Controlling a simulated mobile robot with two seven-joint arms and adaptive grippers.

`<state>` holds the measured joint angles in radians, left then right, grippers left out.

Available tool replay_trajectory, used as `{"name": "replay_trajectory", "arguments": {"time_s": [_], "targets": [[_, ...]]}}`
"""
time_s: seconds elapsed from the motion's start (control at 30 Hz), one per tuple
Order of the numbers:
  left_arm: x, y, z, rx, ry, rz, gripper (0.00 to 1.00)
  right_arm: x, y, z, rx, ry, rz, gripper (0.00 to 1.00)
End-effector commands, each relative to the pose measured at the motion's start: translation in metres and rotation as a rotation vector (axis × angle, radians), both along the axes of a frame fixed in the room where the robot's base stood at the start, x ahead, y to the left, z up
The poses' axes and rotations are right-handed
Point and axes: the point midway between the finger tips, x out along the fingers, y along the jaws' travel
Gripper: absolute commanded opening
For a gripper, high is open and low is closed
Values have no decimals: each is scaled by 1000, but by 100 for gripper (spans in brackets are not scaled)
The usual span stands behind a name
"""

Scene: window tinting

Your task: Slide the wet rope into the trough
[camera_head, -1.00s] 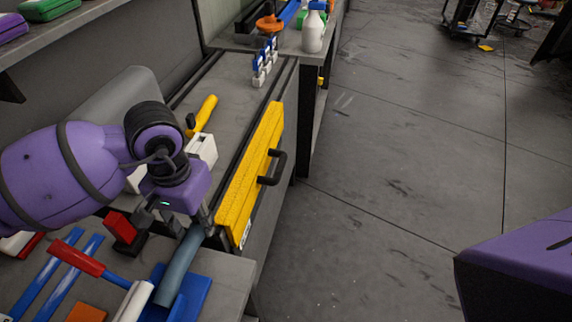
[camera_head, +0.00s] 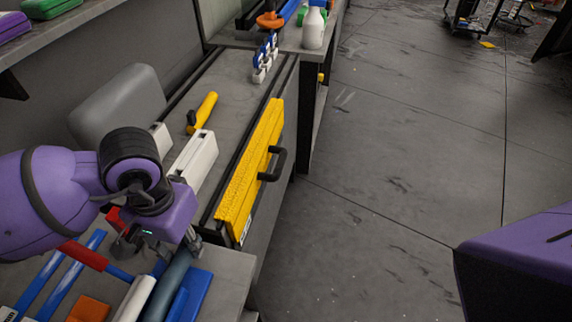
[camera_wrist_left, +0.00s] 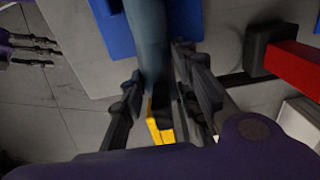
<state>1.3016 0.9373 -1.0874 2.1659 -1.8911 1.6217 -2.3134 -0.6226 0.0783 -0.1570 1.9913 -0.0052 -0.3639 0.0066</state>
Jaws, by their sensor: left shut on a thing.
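A grey-blue, tube-like length, which I take for the rope (camera_head: 170,286), slopes over the near bench in the head view. My left gripper (camera_head: 186,246) is shut on its far end; the rope also runs between the fingers in the left wrist view (camera_wrist_left: 148,40). A blue piece with a raised strip (camera_head: 198,292), possibly the trough, is right beside the rope. I cannot tell whether they touch. Blue also shows on both sides of the rope in the wrist view (camera_wrist_left: 184,18). Dark fingers at the wrist view's left, apparently my right gripper (camera_wrist_left: 38,50), are too small to read.
A white tube (camera_head: 134,299), a red-handled tool (camera_head: 82,254), blue strips (camera_head: 70,268) and an orange block (camera_head: 89,308) crowd the near bench. Beyond stand a yellow board with a black handle (camera_head: 250,170) and a white box (camera_head: 194,160).

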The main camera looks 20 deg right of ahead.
Motion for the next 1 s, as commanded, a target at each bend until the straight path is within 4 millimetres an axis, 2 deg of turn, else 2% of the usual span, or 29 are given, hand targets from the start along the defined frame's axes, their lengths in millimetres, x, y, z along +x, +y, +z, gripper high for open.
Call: {"name": "replay_trajectory", "arguments": {"time_s": [1.0], "targets": [[-49, 36, -1, 1, 1, 0, 1, 4, 0, 2, 0, -7, 2, 40]]}}
